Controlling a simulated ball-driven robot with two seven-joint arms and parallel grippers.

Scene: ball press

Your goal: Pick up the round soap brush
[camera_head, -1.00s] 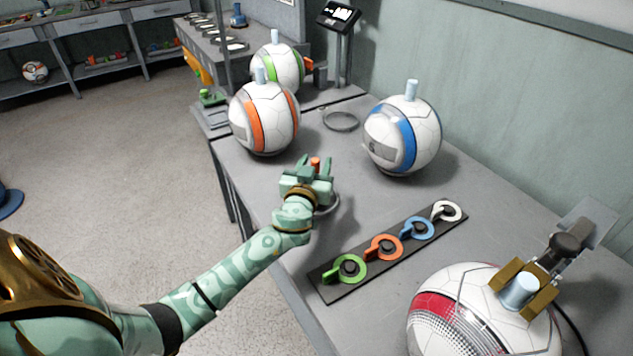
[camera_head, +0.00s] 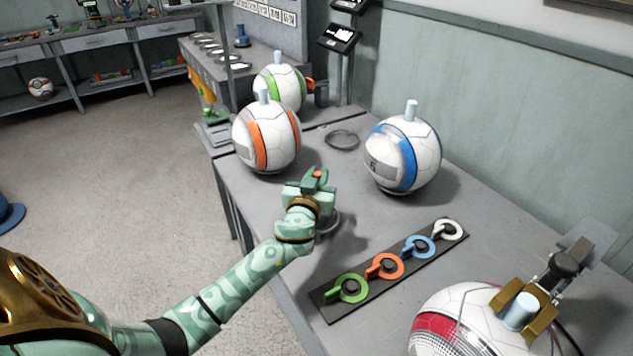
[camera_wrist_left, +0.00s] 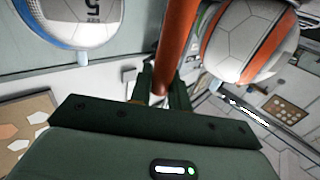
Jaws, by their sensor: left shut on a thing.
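My left gripper (camera_head: 316,178) is shut on an orange handle (camera_head: 318,174), which I take to be the round soap brush. In the left wrist view the brush's orange handle (camera_wrist_left: 178,40) runs up from between the gripper's dark green fingers (camera_wrist_left: 161,90). The brush's round head is not clearly visible. My right gripper is not in view.
Balls with orange (camera_head: 266,138), green (camera_head: 279,88) and blue (camera_head: 403,155) bands stand behind. A dark strip with coloured key-like pieces (camera_head: 347,288) lies in front. A red-banded ball (camera_head: 440,325) sits under a brass clamp (camera_head: 535,305).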

